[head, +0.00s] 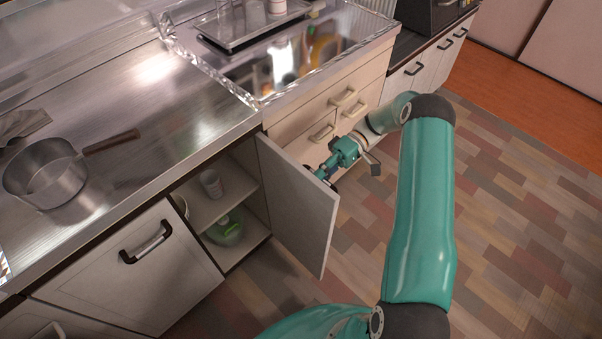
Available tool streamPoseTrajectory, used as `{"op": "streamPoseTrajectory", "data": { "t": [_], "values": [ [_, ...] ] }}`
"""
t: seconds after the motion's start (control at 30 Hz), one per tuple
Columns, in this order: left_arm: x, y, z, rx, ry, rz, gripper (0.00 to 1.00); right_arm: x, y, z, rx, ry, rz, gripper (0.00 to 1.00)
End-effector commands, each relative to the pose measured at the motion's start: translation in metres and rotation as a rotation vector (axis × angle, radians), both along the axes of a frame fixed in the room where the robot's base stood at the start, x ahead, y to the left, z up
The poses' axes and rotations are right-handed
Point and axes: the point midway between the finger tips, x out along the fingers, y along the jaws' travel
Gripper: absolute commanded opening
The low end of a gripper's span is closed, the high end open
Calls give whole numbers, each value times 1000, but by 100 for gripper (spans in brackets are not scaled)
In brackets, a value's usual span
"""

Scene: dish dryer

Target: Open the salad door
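A white cabinet door (300,208) under the counter stands swung well open, hinged at the right side of its cabinet. I take it to be the salad door, though no label shows. Inside the cabinet (222,205), a pale cup (211,183) stands on a shelf, and a green item (228,230) sits below. My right gripper (331,174) is at the outer side of the door, near its top free corner. Its fingertips are partly hidden by the door, so its grip and any contact cannot be told. The door's outer handle is hidden. My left gripper is not in view.
A closed door with a dark handle (146,242) is left of the opening. Drawers (335,110) lie behind the open door. A pot (47,174) stands on the steel counter (115,110). The patterned floor (510,230) is clear at right.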

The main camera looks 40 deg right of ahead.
Motion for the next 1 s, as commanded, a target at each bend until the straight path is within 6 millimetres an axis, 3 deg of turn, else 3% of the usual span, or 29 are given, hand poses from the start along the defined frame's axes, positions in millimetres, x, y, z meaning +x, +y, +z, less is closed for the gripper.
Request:
{"op": "streamPoseTrajectory", "data": {
  "t": [0.37,0.4,0.53,0.87,1.0],
  "values": [
    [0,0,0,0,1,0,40,1,4,-4,-5,8,24,0],
    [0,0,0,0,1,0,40,1,4,-4,-5,8,26,20],
    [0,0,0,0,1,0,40,3,5,-3,-3,7,28,40],
    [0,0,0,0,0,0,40,4,5,-2,-2,4,28,40],
    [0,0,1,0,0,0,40,5,-5,0,-2,2,26,40]
  ]
}}
